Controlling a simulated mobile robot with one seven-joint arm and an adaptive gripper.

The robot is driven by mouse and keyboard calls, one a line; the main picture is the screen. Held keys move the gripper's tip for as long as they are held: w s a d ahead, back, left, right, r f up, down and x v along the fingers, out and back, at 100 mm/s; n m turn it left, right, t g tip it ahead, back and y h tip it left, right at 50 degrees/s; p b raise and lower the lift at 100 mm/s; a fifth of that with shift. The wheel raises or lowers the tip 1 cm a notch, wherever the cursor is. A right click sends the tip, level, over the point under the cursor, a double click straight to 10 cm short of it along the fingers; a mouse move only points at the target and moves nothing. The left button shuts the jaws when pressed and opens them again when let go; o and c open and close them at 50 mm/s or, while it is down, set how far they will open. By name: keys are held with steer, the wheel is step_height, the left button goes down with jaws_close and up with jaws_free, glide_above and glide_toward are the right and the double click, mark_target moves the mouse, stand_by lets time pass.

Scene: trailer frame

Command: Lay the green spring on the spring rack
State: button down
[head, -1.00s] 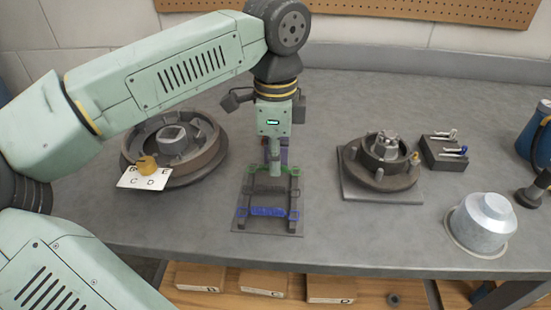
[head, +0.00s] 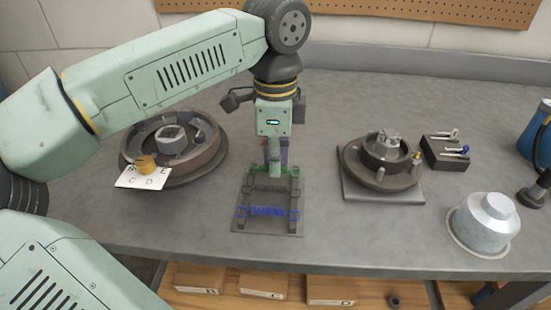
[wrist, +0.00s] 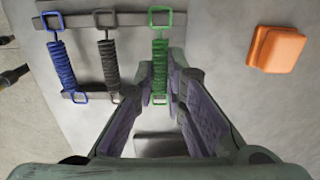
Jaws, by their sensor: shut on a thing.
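The green spring (wrist: 160,53) is between the fingers of my gripper (wrist: 160,88) in the wrist view, which are shut on it. In the head view my gripper (head: 274,172) is over the far end of the spring rack (head: 268,227), and the green spring (head: 288,170) shows partly beside it. Its end rings are near the ends of the rack's two rails; I cannot tell whether they touch. A blue spring (head: 267,211) lies across the near end of the rack. A grey spring (wrist: 108,62) lies between blue and green.
An orange block (wrist: 275,49) lies beyond the rack in the wrist view. A brake drum (head: 195,165) with a letter card (head: 143,178) stands left. A hub on a plate (head: 382,192) and a silver canister (head: 484,222) stand right. The bench before the rack is clear.

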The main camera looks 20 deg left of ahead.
steer(key=c, duration=1.6)
jaws_free()
steer(key=shift+c, duration=0.2)
steer(key=shift+c, duration=1.2)
steer(key=shift+r, duration=0.1)
